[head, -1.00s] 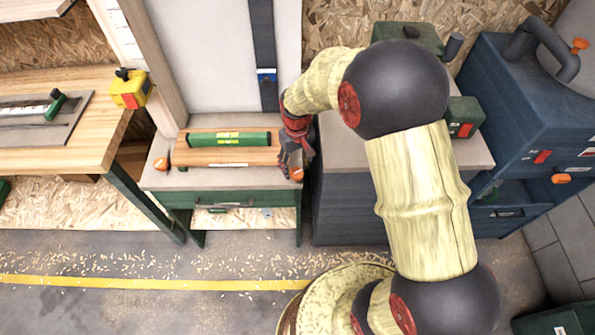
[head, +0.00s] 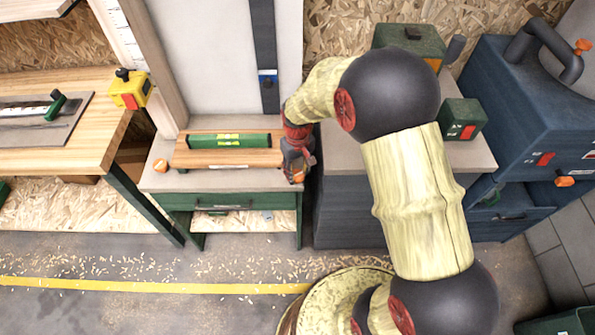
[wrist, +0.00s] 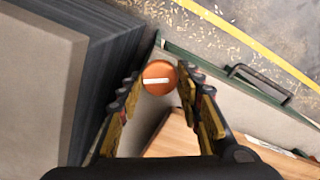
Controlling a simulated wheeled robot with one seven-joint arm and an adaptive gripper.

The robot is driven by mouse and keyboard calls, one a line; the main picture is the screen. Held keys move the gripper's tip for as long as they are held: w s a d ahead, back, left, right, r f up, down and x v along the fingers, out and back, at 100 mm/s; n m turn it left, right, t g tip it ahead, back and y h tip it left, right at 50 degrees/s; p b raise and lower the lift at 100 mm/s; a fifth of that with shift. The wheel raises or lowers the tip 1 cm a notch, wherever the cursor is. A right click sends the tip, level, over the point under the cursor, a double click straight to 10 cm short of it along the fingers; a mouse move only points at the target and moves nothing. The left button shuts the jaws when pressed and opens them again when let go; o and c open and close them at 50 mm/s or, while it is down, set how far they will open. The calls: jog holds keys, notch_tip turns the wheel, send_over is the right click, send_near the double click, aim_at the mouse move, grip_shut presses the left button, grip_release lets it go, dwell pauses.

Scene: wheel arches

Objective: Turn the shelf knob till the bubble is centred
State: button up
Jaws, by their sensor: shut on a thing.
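The green spirit level (head: 228,141) lies on the wooden shelf board (head: 190,161) in the head view. Its yellow-green vials are too small to read, so I cannot tell where the bubble is. The orange shelf knob (wrist: 158,78), with a white line across its face, is at the board's right end. My gripper (wrist: 157,92) is shut on this knob, with a finger at each side in the wrist view. In the head view my gripper (head: 298,168) hides most of the knob.
Another orange knob (head: 160,166) is at the board's left end. A green drawer (head: 225,201) with a handle is below. A dark cabinet (head: 345,205) stands close on the right. A wooden workbench (head: 60,155) with a yellow device (head: 130,88) is on the left.

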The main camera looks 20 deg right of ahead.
jog(key=c, duration=0.4)
jog(key=shift+r+m+p, duration=0.2)
jog(key=shift+m+p, duration=0.4)
jog(key=shift+p, duration=0.2)
jog(key=shift+f+m+p, duration=0.15)
jog(key=shift+m+p, duration=0.2)
jog(key=shift+m, duration=0.25)
jog(key=o, duration=1.2)
